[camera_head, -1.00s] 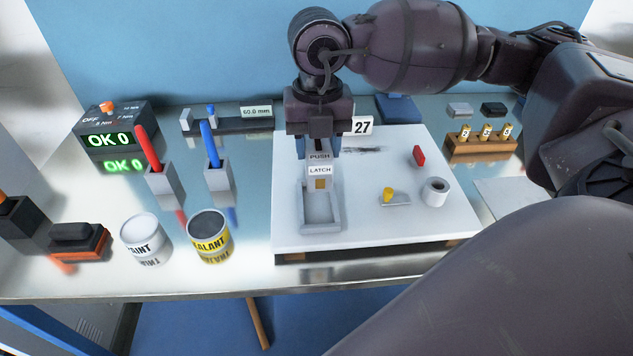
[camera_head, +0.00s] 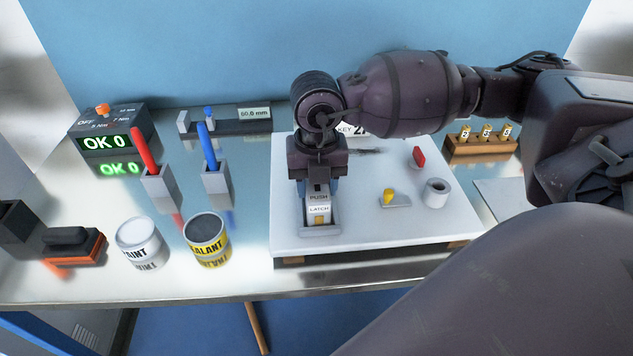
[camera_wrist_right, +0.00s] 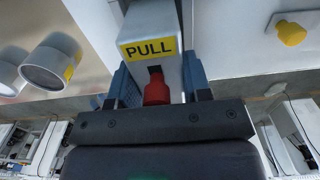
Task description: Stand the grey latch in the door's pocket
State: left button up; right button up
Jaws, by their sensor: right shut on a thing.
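The grey latch (camera_head: 319,207), labelled PUSH and LATCH on the side facing my head camera, is held upright in my right gripper (camera_head: 319,186). The gripper is shut on it. The latch's lower end is at the pocket (camera_head: 333,230), a grey raised frame on the white door (camera_head: 380,233). The arm and latch hide part of the pocket, so I cannot tell how deep the latch sits. In the right wrist view the latch (camera_wrist_right: 150,22) shows a yellow PULL label and a red part between the blue fingers. My left gripper is not in view.
Paint (camera_head: 139,243) and sealant (camera_head: 207,241) cans stand left of the door. A numbered wooden block (camera_head: 482,147) is at the back right.

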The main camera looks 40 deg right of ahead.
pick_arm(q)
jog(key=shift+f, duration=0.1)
pick_arm(e)
jog(key=shift+f, duration=0.2)
jog(key=o, duration=1.1)
jog(key=shift+r, duration=0.5)
notch_tip(320, 180, up, 10)
jog(key=shift+f+p, duration=0.1)
jog(key=shift+p, duration=0.4)
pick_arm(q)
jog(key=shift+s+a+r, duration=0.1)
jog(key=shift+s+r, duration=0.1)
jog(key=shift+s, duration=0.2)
pick_arm(e)
jog(key=shift+r, duration=0.8)
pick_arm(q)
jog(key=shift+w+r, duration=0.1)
